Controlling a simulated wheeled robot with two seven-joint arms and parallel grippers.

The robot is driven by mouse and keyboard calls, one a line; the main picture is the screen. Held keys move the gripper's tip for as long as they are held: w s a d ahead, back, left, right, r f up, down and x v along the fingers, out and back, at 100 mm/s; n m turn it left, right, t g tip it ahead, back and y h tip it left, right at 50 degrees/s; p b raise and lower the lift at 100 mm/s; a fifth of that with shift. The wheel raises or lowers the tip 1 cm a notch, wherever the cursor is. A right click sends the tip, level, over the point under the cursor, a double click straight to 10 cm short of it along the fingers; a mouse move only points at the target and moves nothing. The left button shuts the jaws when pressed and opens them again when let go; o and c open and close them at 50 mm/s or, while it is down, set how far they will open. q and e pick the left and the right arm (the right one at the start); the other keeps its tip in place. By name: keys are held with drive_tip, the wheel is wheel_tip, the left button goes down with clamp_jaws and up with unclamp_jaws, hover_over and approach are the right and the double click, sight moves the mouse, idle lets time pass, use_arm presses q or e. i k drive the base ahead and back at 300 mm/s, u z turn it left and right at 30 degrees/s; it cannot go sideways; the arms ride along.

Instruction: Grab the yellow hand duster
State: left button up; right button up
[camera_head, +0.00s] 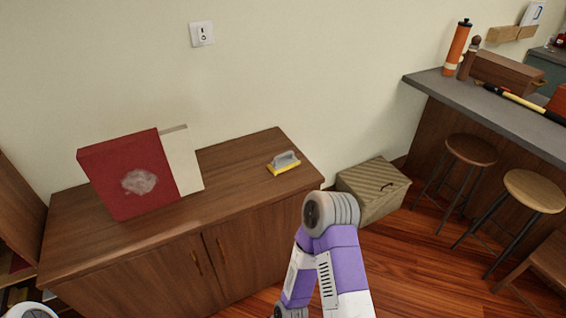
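The yellow hand duster (284,167) has a grey handle on top and a yellow base. It lies flat on the right part of the wooden cabinet top (235,172), near the right end. One of my arms, purple and white, rises from the bottom middle of the view, in front of and below the duster and apart from it. Its gripper is not visible. A small white part of mine shows at the bottom left corner. Neither gripper can be seen.
A red box-like object (118,165) with a pale smudge stands on the cabinet's left, beside a cream block (184,160). A striped chest (372,190) sits right of the cabinet. A counter (470,98) with stools (533,190) stands at right. The cabinet top around the duster is clear.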

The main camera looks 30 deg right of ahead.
sight(278, 165)
drive_tip(key=z, duration=2.15)
drive_tip(key=i, duration=1.85)
drive_tip(key=u, duration=2.95)
